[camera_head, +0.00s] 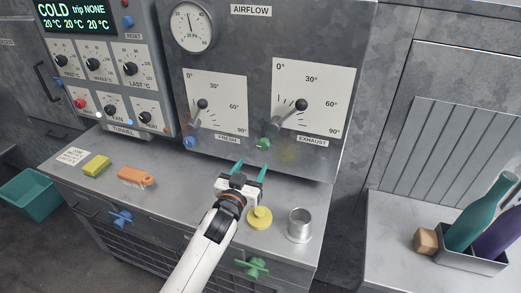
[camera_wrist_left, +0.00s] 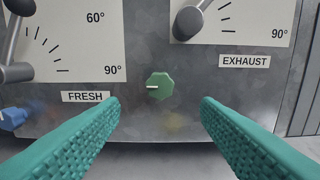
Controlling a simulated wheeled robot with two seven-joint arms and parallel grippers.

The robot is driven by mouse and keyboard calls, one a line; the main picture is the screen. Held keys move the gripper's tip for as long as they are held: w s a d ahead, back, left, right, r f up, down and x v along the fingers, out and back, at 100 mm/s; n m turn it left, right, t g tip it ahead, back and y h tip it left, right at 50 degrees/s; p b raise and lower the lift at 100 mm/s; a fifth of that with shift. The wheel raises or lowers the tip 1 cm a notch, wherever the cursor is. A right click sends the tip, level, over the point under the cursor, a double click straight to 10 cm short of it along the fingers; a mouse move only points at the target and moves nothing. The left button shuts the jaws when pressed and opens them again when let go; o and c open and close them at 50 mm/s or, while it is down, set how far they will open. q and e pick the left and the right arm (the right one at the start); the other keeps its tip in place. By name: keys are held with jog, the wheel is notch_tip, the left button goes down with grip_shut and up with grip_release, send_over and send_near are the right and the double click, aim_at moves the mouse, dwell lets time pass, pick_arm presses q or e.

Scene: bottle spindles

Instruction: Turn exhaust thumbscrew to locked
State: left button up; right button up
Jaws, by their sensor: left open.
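The exhaust thumbscrew is a green faceted knob (camera_head: 263,144) at the lower left of the exhaust dial plate. In the left wrist view the green knob (camera_wrist_left: 160,86) faces the camera, with a white mark pointing left. My left gripper (camera_head: 250,170) is open, with teal fingers pointing at the panel, just below and in front of the knob. In the left wrist view its fingers (camera_wrist_left: 160,118) stand wide to either side, apart from the knob, with nothing between them. The exhaust lever (camera_head: 300,105) sits above right of the knob. My right gripper is not in view.
A blue knob (camera_head: 190,142) sits under the fresh dial. A yellow knob-like piece (camera_head: 259,218) and a metal cup (camera_head: 299,226) stand on the counter near my left gripper. An orange item (camera_head: 135,176) and a yellow sponge (camera_head: 96,166) lie farther left.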

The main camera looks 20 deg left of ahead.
aim_at(262, 147)
pick_arm(q)
jog(key=w, duration=0.8)
jog(key=shift+w+d, duration=0.15)
jog(key=shift+w, duration=0.25)
jog(key=c, duration=1)
